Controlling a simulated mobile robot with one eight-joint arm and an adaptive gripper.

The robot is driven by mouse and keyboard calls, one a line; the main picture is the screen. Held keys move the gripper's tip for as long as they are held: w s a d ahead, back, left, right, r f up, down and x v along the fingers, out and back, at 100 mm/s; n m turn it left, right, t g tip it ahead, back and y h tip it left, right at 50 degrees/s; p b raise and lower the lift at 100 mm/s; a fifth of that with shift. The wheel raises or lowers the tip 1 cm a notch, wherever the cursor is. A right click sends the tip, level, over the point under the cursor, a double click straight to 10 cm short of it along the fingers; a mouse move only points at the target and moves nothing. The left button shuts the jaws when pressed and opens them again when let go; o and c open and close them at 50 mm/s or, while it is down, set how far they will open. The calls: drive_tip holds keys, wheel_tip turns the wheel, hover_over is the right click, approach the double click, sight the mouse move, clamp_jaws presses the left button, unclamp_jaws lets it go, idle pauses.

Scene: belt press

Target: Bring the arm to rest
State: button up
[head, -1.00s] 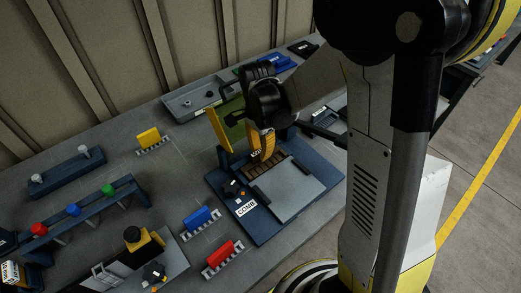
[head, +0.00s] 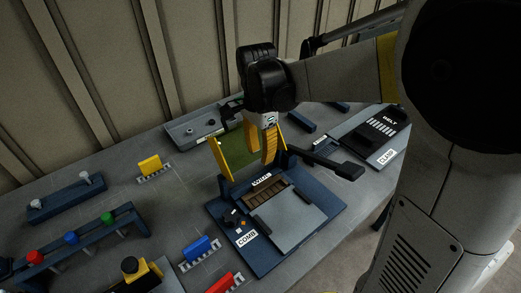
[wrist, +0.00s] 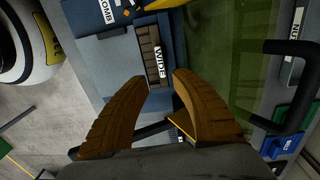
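My gripper (head: 262,158) hangs above the blue press station in the head view, fingers pointing down, apart from the plate. In the wrist view its two orange-brown fingers (wrist: 161,80) stand apart with nothing held between them. My arm reaches in from the right at the top of the head view. Below the gripper is the comb station (head: 262,258), with a brown ribbed strip labelled WIDE (head: 268,192) and a grey plate (head: 290,223). The strip also shows beyond the fingertips in the wrist view (wrist: 148,45).
A green see-through panel (head: 236,150) with a yellow edge stands close to the gripper's left. A black lever handle (head: 335,166) sticks out to the right. Blue (head: 200,248) and yellow (head: 150,164) clamps and a button rail (head: 85,240) lie left.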

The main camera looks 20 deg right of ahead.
drive_tip(key=shift+r, duration=0.4)
drive_tip(key=shift+s, duration=0.1)
drive_tip(key=s+r+n+t, duration=0.4)
drive_tip(key=s+n+t, duration=0.3)
drive_tip(key=s+n, duration=0.6)
drive_tip(key=shift+n+t, duration=0.4)
drive_tip(key=shift+n, duration=0.3)
